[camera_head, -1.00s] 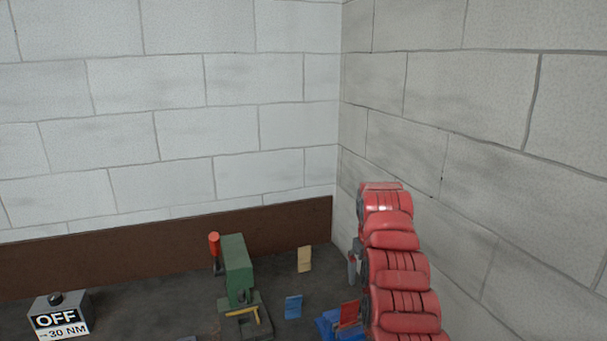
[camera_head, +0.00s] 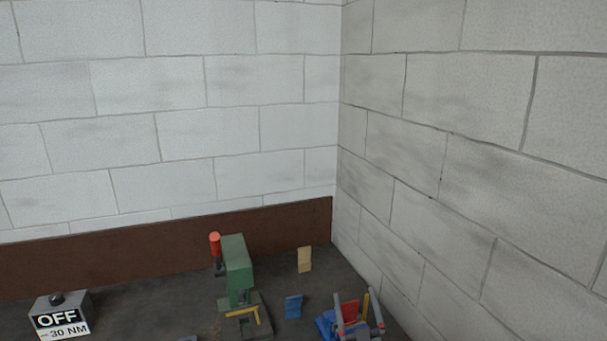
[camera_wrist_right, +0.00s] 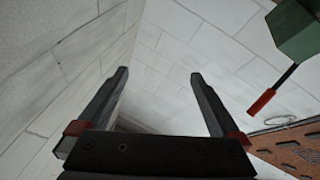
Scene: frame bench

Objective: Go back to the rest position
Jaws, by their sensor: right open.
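My right gripper (camera_head: 355,296) is low at the right of the head view, with its two grey fingers pointing up and spread apart. In the right wrist view it is open (camera_wrist_right: 158,74), with nothing between the fingers and only pale block wall behind them. The rest of my right arm is outside the head view. My left gripper is in neither view.
A green press (camera_head: 238,268) with a red-tipped lever stands left of my right gripper; part of it shows in the wrist view (camera_wrist_right: 296,30). Blue (camera_head: 293,306), tan (camera_head: 304,259) and red (camera_head: 350,311) pieces are nearby. A grey box marked OFF (camera_head: 60,316) stands left. Walls close the corner.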

